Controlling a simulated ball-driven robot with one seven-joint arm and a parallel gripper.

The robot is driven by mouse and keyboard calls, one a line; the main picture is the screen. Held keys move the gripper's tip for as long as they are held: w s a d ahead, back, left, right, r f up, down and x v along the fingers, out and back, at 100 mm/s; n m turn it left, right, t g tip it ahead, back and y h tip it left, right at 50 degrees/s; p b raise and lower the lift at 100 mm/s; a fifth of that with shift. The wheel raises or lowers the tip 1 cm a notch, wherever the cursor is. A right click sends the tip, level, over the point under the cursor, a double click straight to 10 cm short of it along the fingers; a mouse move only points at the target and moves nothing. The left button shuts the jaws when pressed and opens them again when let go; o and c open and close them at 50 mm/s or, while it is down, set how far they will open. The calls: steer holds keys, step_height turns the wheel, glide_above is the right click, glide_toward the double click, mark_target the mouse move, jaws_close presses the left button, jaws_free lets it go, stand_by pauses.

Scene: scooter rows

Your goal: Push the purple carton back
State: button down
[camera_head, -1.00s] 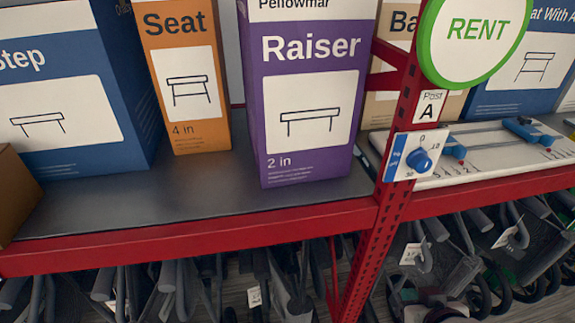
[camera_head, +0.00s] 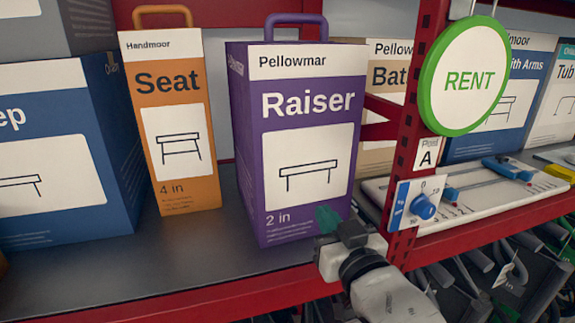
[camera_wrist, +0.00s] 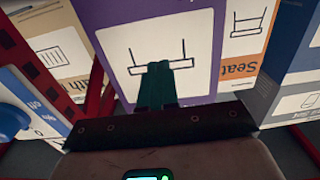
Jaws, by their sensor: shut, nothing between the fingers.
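The purple carton (camera_head: 307,185), labelled "Pellowmar Raiser 2 in", stands upright on the grey shelf. Its front is nearer the shelf edge than the orange carton's. My gripper (camera_head: 328,218) is shut and empty, its teal fingertips in front of the carton's lower right front. In the wrist view the shut fingers (camera_wrist: 157,85) overlap the white picture panel on the purple carton (camera_wrist: 200,45). I cannot tell whether they touch it.
An orange Seat carton (camera_head: 170,130) stands to the left with a narrow gap, then a blue carton (camera_head: 60,150). A red post (camera_head: 418,110) with a green-rimmed RENT sign (camera_head: 470,80) and a blue dial (camera_head: 422,206) stands close to the right. The red shelf beam (camera_head: 200,302) runs below.

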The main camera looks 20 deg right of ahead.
mark_target(306, 189)
steer(key=shift+w+d+b, duration=0.1)
steer(key=shift+w+b, duration=0.9)
steer(key=shift+w, duration=6.45)
steer(key=shift+w+b, duration=1.8)
steer(key=shift+w, duration=3.45)
steer(key=shift+s+p, duration=2.7)
steer(key=shift+s, duration=3.4)
steer(key=shift+f, duration=0.1)
